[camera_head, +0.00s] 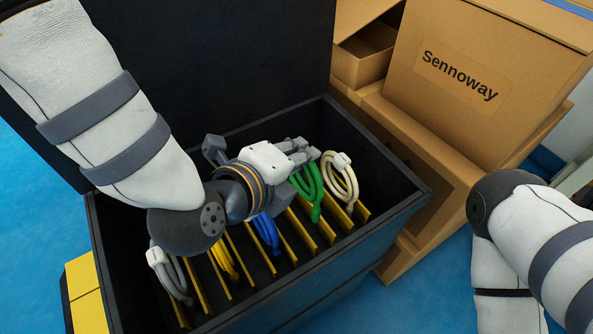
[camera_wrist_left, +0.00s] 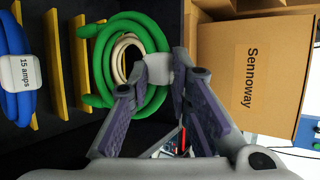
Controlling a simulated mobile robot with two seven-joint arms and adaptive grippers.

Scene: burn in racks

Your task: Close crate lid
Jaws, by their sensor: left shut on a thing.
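The black crate (camera_head: 385,228) stands open. Its black lid (camera_head: 225,60) is raised at the back, and its upper edge is out of view. Yellow dividers (camera_head: 326,225) split the crate into slots holding coiled cables. My left gripper (camera_head: 312,153) reaches in over the crate from the left. It is shut on the white tag of the green cable coil (camera_head: 308,182), which hangs at the slots near the right end. The wrist view also shows the green coil (camera_wrist_left: 98,70) beside the fingers. My right gripper is out of view; only my right arm shows.
A cream coil (camera_head: 352,185), a blue coil (camera_head: 265,232), a yellow coil (camera_head: 224,258) and a grey coil (camera_head: 170,275) sit in the crate. A cardboard box marked Sennoway (camera_head: 480,115) stands close beside the crate. Blue floor (camera_head: 395,310) is clear in front.

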